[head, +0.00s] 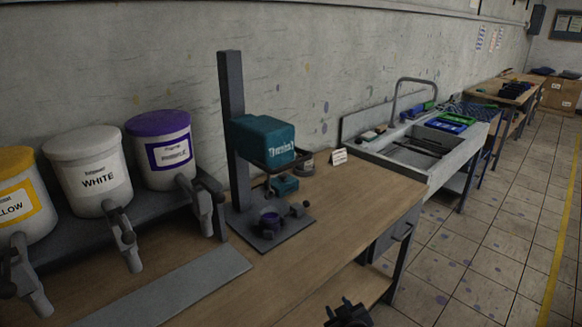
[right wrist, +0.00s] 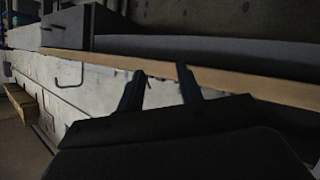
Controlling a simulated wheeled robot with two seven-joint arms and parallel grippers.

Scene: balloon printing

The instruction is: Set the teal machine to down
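The teal machine (head: 265,140) is mounted on an upright dark column (head: 232,130) on the wooden bench, in the head view. Its boxy head sits partway up the column, with a gap above the base plate (head: 270,238). My right gripper (head: 350,314) is at the bottom of the head view, low and in front of the bench, apart from the machine. In the right wrist view its fingers (right wrist: 161,88) are spread with nothing between them. My left gripper is out of view.
Yellow (head: 18,195), white (head: 88,170) and purple (head: 161,150) paint buckets with taps stand on a rack left of the machine. A flat grey plate (head: 170,290) lies on the bench front. A sink (head: 420,150) is at the right. Open tiled floor lies right.

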